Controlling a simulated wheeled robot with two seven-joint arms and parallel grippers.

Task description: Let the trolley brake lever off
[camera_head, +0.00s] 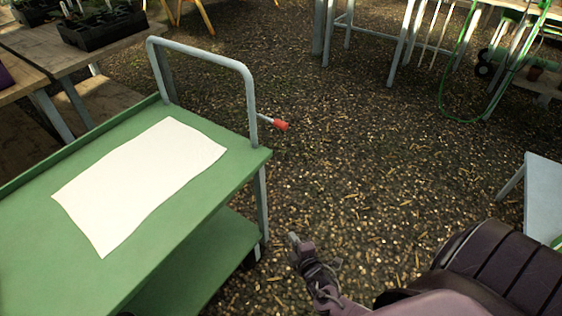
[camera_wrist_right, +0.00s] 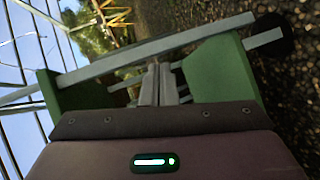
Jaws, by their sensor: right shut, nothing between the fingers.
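The brake lever is a short grey rod with a red grip (camera_head: 280,125), sticking out to the right from the handle post of the green trolley (camera_head: 235,165). My right gripper (camera_head: 294,239) is shut and empty. In the head view it appears below the lever, right of the trolley's corner leg, and apart from the lever. In the right wrist view, the shut fingers (camera_wrist_right: 157,72) point toward the trolley's frame and green panels (camera_wrist_right: 215,70). I cannot make out the red grip there. My left gripper is not in view.
A white sheet (camera_head: 140,180) lies on the trolley's top. The grey handle frame (camera_head: 205,52) rises at its far end. Gravel floor (camera_head: 380,170) is open to the right. Wooden benches (camera_head: 50,50) stand at the left, and a pale table (camera_head: 543,195) at the right.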

